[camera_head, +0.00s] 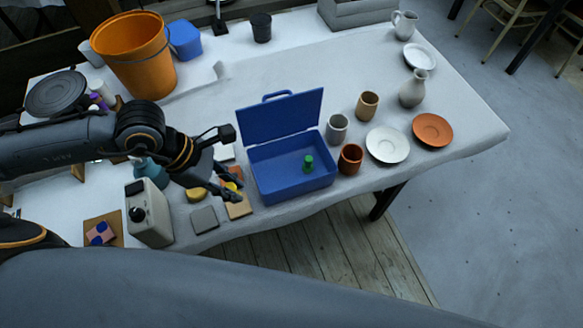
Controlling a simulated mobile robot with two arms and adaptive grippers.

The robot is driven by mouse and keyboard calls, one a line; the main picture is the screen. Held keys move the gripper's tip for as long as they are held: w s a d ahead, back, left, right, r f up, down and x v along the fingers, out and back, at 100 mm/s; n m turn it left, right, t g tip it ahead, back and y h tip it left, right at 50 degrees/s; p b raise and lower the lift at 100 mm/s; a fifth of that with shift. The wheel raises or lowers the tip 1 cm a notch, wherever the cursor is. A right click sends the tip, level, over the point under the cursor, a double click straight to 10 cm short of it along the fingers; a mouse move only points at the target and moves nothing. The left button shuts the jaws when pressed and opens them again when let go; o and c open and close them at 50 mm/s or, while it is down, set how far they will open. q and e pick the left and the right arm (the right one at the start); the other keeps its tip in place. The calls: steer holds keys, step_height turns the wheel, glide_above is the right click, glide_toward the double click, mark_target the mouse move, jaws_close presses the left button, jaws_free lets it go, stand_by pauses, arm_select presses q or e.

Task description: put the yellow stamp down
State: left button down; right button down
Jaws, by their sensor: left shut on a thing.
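The yellow stamp (231,186) shows as a small yellow patch between the fingers of my left gripper (228,183). The gripper is shut on it, low over the front part of the table; the fingers hide most of the stamp. I cannot tell if the stamp touches what is below. A tan square pad (239,210) lies just below the gripper in the picture. A green stamp (308,163) stands inside the open blue case (277,190), to the right of the gripper. My right gripper is not in view.
A grey square pad (204,220) and a yellow lump (196,195) lie left of the tan pad. A grey box with a knob (150,218) stands further left. Cups (350,159) and plates (387,145) stand right of the case. The table's middle back is clear.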

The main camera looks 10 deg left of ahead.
arm_select(q)
steer(key=shift+s+d+r+n+t, duration=0.1)
steer(key=shift+s+r+n+t, duration=0.2)
steer(key=shift+r+n, duration=0.5)
steer(key=shift+p, duration=0.3)
steer(key=shift+w+d+n, duration=0.2)
steer(key=shift+w+n, duration=0.1)
steer(key=w+d+f+p, duration=0.3)
steer(key=w+f+p, duration=0.1)
steer(key=w, duration=0.4)
steer(key=p, duration=0.1)
glide_above(277, 180)
steer(key=f, duration=0.4)
steer(key=shift+s+a+f, duration=0.15)
steer(key=shift+s+f, duration=0.25)
steer(key=shift+w+f, duration=0.3)
steer(key=shift+f, duration=0.1)
step_height(277, 180, down, 3)
steer(key=shift+r+p, duration=0.1)
steer(key=shift+p, duration=0.8)
steer(key=shift+f, duration=0.3)
